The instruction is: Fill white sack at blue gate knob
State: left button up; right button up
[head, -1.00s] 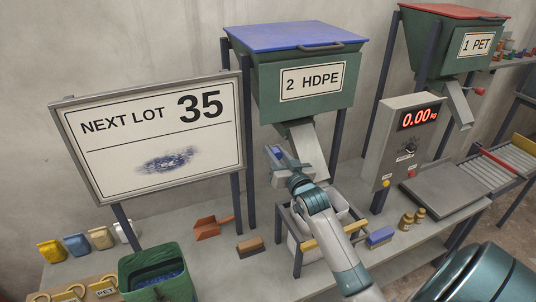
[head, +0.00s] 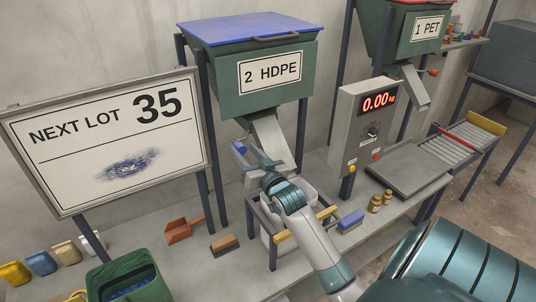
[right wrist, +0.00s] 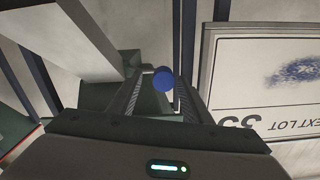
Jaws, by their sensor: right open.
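The blue gate knob (head: 239,147) is at the chute (head: 270,138) under the green hopper marked 2 HDPE. My right gripper (head: 258,161) is open beside the chute. In the right wrist view the knob (right wrist: 163,79) appears between the two open fingers (right wrist: 165,98); I cannot tell whether they touch it. White sack material (head: 266,238) shows in the stand under the chute, mostly hidden by my right arm. My left gripper is not in view.
The scale display (head: 378,101) reads 0.00 kg above an empty platform (head: 410,170). A NEXT LOT 35 board (head: 110,135) stands left. A green bin (head: 128,278), red scoop (head: 182,232), brown brush (head: 224,244) and blue block (head: 350,220) are on the bench.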

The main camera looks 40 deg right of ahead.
jog(key=b+v, duration=0.3)
jog(key=v, duration=1.1)
jog(key=shift+s+d, duration=0.15)
